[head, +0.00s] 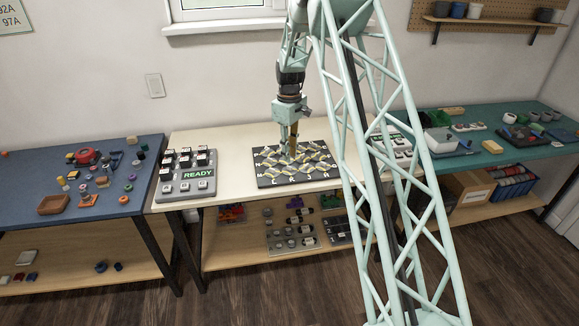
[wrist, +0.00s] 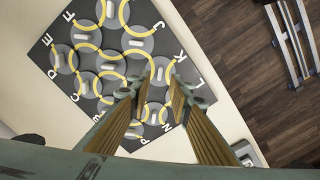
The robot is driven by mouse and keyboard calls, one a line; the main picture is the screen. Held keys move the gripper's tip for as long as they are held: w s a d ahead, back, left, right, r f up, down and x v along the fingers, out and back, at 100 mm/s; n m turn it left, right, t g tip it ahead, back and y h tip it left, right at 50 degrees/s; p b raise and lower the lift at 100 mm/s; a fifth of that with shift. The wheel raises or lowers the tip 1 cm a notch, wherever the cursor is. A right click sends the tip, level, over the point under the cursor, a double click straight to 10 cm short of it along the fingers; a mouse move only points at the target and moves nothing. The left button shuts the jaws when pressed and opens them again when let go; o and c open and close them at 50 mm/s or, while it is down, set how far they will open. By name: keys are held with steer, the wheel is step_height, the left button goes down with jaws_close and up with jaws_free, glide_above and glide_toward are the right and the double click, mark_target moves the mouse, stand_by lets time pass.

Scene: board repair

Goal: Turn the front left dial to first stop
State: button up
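The dark board (head: 264,181) with grey round dials, yellow arcs and white letters lies on the cream table. It fills the upper left of the wrist view (wrist: 62,72). The front left dial (wrist: 156,112) seems to be the grey disc near the letters L and N, partly screened by my fingers. Another dial (wrist: 160,72) shows just beyond the fingertips, near the letter K. My gripper (head: 292,154) points down above the board. In the wrist view its two fingers (wrist: 158,92) are apart with nothing held between them. Their height over the board is hard to tell.
A grey panel reading READY (head: 188,190) with dark-topped keys stands left of the board. A blue table (head: 25,190) with loose parts is at the far left. A green table (head: 475,150) with trays is at the right. Bare cream tabletop (head: 235,190) separates panel and board.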

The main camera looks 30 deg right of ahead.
mark_target(290, 169)
steer(key=shift+f+b, duration=0.5)
steer(key=shift+f, duration=2.45)
steer(key=shift+c, duration=0.8)
jaws_close()
